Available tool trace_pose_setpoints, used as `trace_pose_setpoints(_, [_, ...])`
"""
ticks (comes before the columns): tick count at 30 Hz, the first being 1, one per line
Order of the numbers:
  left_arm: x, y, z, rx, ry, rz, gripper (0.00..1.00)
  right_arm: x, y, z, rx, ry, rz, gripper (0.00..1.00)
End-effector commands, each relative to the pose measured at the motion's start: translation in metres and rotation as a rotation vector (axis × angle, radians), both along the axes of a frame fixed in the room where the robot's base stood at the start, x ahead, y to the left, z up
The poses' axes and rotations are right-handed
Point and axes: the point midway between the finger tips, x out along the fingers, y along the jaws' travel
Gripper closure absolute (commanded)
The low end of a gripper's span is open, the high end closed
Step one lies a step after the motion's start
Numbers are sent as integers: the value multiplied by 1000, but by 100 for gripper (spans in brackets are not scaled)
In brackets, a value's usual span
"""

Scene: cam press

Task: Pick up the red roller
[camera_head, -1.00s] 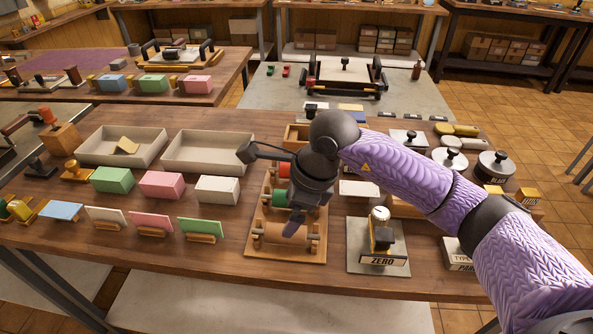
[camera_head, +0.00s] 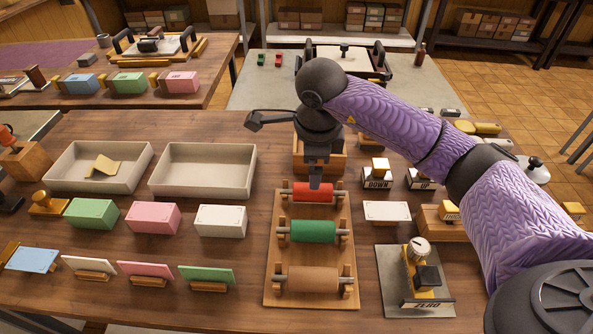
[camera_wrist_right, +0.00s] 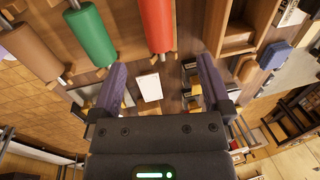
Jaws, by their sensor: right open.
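The red roller (camera_head: 313,192) lies across the far end of a wooden rack, with a green roller (camera_head: 313,231) and a brown roller (camera_head: 313,279) nearer to me. The gap to the roller is hard to judge. My left gripper is not in view.
The wooden rack (camera_head: 264,290) stands on the table. A wooden box (camera_head: 335,163) stands just behind the rack. Two beige trays, one of them this one (camera_head: 252,170), and several coloured blocks are to the left. A stamp on a grey plate (camera_head: 392,292) and small stamps are to the right.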

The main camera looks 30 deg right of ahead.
Motion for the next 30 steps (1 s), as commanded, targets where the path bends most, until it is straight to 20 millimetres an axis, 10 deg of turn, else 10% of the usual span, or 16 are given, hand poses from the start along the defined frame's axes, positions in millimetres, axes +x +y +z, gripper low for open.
trace_pose_setpoints(18, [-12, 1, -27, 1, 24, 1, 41, 12, -10, -99, 1, 4, 0, 1])
trace_pose_setpoints(24, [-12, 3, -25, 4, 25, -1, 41, 13, -11, -98, 0, 0, 1, 1])
trace_pose_setpoints(30, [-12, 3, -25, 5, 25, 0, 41, 13, -11, -98, 0, 0, 0, 44])
